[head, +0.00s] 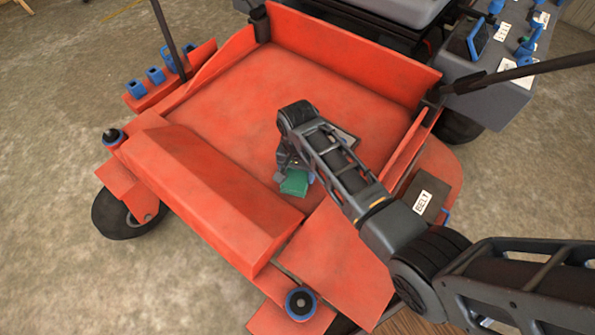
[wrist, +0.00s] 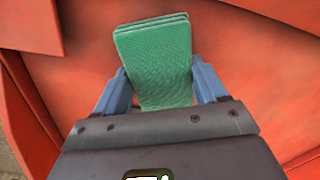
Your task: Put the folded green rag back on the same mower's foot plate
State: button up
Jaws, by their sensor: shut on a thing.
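The folded green rag (head: 294,184) is in my gripper (head: 288,176), over the near part of the mower's red foot plate (head: 300,95). In the wrist view, the green rag (wrist: 155,60) shows its layered folds at the top. The blue-grey fingers of my gripper (wrist: 155,88) are shut on its two sides. Red metal (wrist: 240,45) lies behind it. I cannot tell whether the rag touches the plate or hangs just above it. My arm hides part of the plate on the right.
A raised red box-like ledge (head: 205,190) borders the plate at the front left. A dark block labelled BELT (head: 425,198) sits on the red deck at right. A red rear wall (head: 350,55) and side rims edge the plate. Most of the plate's left and middle is bare.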

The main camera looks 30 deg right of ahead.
aim_at(298, 174)
jog(key=o, duration=1)
jog(key=shift+f, duration=0.1)
notch_tip(298, 174, up, 12)
jog(key=p, duration=0.3)
jog(key=shift+s, duration=0.1)
